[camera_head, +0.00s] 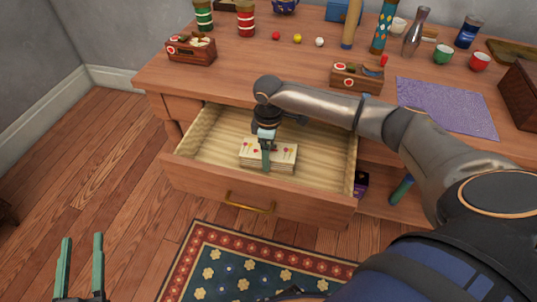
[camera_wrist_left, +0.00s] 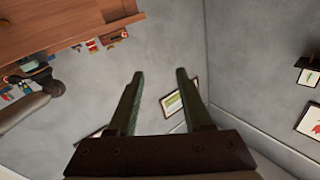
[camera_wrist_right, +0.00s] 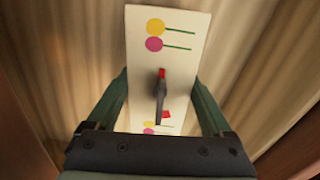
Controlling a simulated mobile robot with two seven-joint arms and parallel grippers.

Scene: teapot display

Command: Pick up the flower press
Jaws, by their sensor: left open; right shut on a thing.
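The flower press (camera_head: 287,153) is a cream block with small coloured flower pictures and a layered side, inside the open drawer. In the right wrist view the press (camera_wrist_right: 180,57) lies between the fingers, with a dark screw-like part standing at its middle. My right gripper (camera_head: 266,160) reaches down into the drawer and is shut across the press; its fingers also show in the right wrist view (camera_wrist_right: 160,80). I cannot tell whether the press touches the drawer floor. My left gripper (camera_head: 82,238) is open and empty over the floor at lower left.
The pulled-out drawer (camera_head: 215,184) has walls around the press and a brass handle (camera_head: 249,203). The desk top above holds a wooden box (camera_head: 191,50), another small box (camera_head: 356,78), a purple mat (camera_head: 450,105), jars and cups. A patterned rug (camera_head: 240,270) lies below.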

